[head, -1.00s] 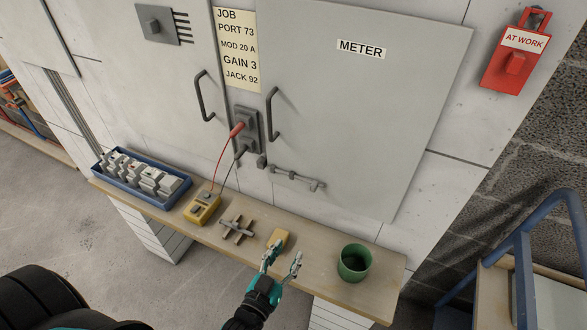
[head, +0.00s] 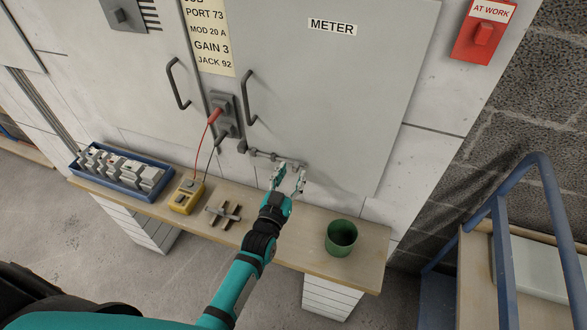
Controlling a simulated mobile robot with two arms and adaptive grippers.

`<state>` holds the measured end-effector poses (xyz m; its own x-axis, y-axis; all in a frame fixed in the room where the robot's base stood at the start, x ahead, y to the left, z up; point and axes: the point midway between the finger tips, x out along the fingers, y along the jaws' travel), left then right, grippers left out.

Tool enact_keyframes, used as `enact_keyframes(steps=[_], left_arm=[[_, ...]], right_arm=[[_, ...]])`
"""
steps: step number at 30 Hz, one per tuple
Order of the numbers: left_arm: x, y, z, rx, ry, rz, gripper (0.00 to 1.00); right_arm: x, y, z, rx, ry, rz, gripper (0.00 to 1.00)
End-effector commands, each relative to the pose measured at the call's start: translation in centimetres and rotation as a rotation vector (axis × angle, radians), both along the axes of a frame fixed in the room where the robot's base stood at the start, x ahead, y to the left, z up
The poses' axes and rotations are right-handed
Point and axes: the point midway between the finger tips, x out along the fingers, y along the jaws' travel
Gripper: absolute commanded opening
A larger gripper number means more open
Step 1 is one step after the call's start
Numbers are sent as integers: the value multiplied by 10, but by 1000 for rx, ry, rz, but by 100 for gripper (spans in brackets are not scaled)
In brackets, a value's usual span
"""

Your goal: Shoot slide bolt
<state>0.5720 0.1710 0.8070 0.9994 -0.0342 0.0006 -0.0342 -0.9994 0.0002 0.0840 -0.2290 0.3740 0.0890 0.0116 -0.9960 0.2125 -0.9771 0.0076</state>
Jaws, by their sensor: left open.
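The slide bolt (head: 264,155) is a grey horizontal rod in brackets, low on the grey cabinet door marked METER (head: 350,100). My left gripper (head: 289,177) is open, its two fingertips pointing up at the bolt's right end. The fingers overlap that end in the head view, and I cannot tell whether they touch it. Nothing shows between the fingers. My right gripper is not in view.
A wooden shelf (head: 290,249) runs below the doors. It carries a blue tray (head: 110,188) of grey modules, a yellow meter with leads (head: 186,196), a cross-shaped key (head: 222,213) and a green cup (head: 341,238). A blue rail (head: 507,238) stands at right.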

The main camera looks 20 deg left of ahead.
Motion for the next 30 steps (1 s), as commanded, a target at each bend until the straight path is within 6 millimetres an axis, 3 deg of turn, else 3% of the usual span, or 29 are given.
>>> enact_keyframes(steps=[6, 16, 25, 30], left_arm=[[20, 0, 0, 0, 1, 0, 40], [23, -1, -1, 0, 1, 0, 39], [23, -1, -1, 0, 1, 0, 0], [22, -1, -1, 0, 1, 0, 0]], right_arm=[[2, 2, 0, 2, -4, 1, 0], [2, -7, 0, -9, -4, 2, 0], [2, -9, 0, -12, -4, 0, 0], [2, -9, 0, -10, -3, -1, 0]])
